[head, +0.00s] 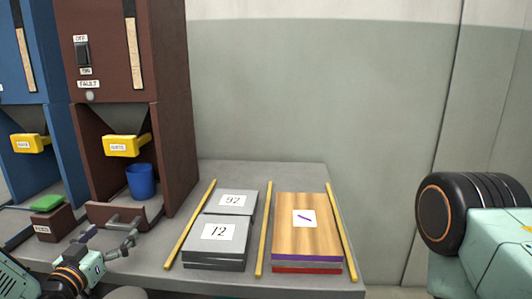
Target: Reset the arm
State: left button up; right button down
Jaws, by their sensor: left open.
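My left arm comes in at the lower left, teal and black with an orange ring. Its left gripper (108,238) is open, with nothing seen between its fingers. It is over the front edge of the counter, in front of the brown machine (165,110) and left of the grey plates. A teal link and a large black joint of my right arm show at the right edge. My right gripper is out of view.
The brown machine has a yellow handle (122,146) and a blue cup (141,182) under it. A blue machine (20,60) stands left, near a green-topped box (50,214). Grey plates (217,242) and a wooden-topped stack (306,242) lie between yellow strips (263,230).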

pick_arm(q)
jog(key=s, duration=1)
jog(key=shift+a, duration=0.4)
jog(key=shift+w+d, duration=0.15)
jog(key=shift+w, duration=1.85)
jog(key=shift+w+d, duration=0.2)
jog(key=shift+w, duration=1.75)
jog(key=shift+w+d, duration=0.15)
jog(key=shift+w, duration=1.85)
jog(key=s+a+p, duration=0.1)
jog(key=s+p, duration=0.4)
jog(key=s, duration=0.7)
jog(key=shift+p, duration=0.3)
jog(key=shift+f, duration=0.1)
